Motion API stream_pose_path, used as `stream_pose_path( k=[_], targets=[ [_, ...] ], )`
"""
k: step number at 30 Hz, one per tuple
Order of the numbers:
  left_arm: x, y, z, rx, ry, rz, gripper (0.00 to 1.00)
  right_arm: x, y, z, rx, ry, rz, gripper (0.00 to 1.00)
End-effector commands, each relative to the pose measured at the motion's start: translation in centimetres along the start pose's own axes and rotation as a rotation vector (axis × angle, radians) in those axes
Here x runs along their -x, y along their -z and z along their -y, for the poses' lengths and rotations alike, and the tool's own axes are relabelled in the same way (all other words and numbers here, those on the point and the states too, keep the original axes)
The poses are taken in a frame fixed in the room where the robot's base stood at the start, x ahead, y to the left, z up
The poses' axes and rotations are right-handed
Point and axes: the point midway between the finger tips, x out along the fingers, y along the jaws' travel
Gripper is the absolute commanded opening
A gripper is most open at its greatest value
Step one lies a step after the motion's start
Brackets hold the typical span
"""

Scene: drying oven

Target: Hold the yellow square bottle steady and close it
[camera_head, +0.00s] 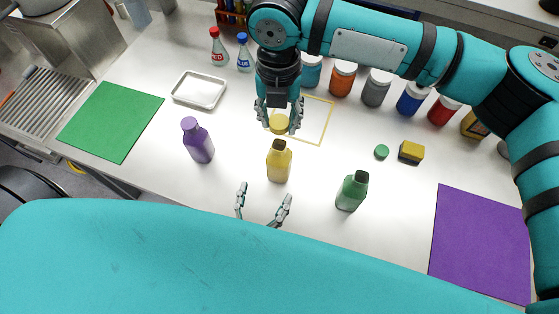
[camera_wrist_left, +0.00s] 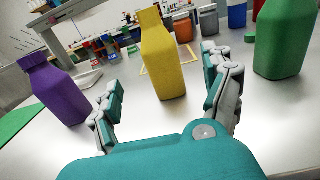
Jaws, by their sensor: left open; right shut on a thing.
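The yellow square bottle (camera_head: 279,165) stands upright on the white table, its neck showing at the top. It also shows in the left wrist view (camera_wrist_left: 163,62), just beyond the fingers. My left gripper (camera_head: 263,205) is open and empty on the near side of the bottle, apart from it. My right gripper (camera_head: 279,113) is shut on a yellow cap (camera_head: 279,123), held behind the bottle's neck in the head view.
A purple bottle (camera_head: 198,141) stands left and a green bottle (camera_head: 351,190) right. A white tray (camera_head: 176,94), green mat (camera_head: 84,125) and purple mat (camera_head: 484,250) lie around. Several jars line the back.

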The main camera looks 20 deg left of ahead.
Motion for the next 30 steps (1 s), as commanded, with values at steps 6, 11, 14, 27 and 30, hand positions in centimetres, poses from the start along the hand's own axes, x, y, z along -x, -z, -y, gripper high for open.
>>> stream_pose_path(
  k=[6,11,14,27,30],
  targets=[
    [-4.2,-0.1,0.0,0.001,-0.002,0.005,0.83,0.0,0.0,0.0,0.000,0.000,0.000,0.27],
    [-7.2,-0.1,0.0,0.002,-0.002,0.003,0.83,0.0,0.0,0.0,0.000,0.000,0.000,0.27],
    [-8.6,-0.1,0.0,0.001,-0.001,0.002,0.83,0.0,0.0,0.0,0.000,0.000,0.000,0.27],
    [-10.6,0.0,0.0,0.002,0.000,-0.001,0.83,0.0,0.0,0.0,0.000,0.000,0.000,0.27],
    [-10.6,0.0,0.0,0.002,0.000,-0.001,0.83,0.0,0.0,0.0,0.000,0.000,0.000,0.27]
  ],
)
